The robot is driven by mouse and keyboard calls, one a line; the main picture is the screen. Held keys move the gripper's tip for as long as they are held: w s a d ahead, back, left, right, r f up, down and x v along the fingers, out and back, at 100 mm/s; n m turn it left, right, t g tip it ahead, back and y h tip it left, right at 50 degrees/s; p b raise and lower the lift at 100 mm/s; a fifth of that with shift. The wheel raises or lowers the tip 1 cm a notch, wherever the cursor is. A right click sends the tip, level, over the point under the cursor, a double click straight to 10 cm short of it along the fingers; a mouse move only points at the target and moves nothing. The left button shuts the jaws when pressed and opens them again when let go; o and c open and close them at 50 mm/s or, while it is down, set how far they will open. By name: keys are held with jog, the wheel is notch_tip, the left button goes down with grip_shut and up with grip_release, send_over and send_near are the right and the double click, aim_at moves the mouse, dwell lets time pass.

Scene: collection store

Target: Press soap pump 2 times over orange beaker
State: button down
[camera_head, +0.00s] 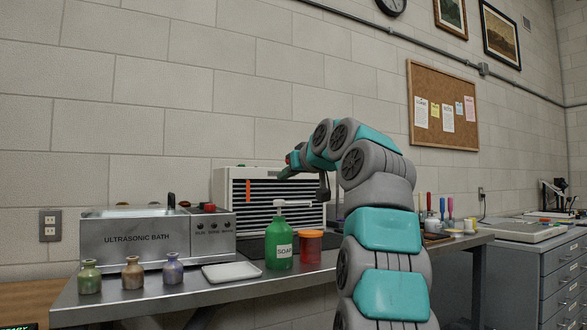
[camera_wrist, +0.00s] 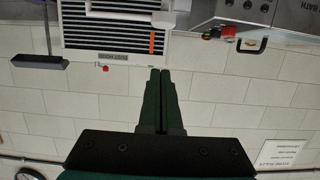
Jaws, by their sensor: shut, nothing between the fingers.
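The soap pump (camera_head: 279,243) is a green bottle labelled SOAP with a white pump head. It stands upright on the metal bench, and its nozzle points right. The orange beaker (camera_head: 311,247) stands just to its right, apparently under the nozzle's end. My gripper (camera_head: 285,172) is above the pump head in the head view, apart from it. In the wrist view my gripper (camera_wrist: 161,72) has its two dark green fingers together, with nothing between them. The soap bottle and the beaker cannot be made out clearly in the wrist view.
A steel ultrasonic bath (camera_head: 150,248) and a white tray (camera_head: 231,271) are left of the soap. Several small vases, one green (camera_head: 89,277), line the front edge. A white slatted hood (camera_head: 268,190) stands behind. Tools and jars (camera_head: 440,220) stand to the right.

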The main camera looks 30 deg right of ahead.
jog(key=shift+w+f+b, duration=0.25)
jog(key=shift+f+b, duration=0.05)
jog(key=shift+f, duration=0.4)
jog(key=shift+w+f+b, duration=0.25)
jog(key=shift+f+b, duration=0.1)
jog(key=shift+f, duration=0.35)
jog(key=shift+w+f+b, duration=0.25)
jog(key=shift+f+b, duration=0.05)
jog(key=shift+f, duration=0.4)
jog(key=shift+f, duration=0.2)
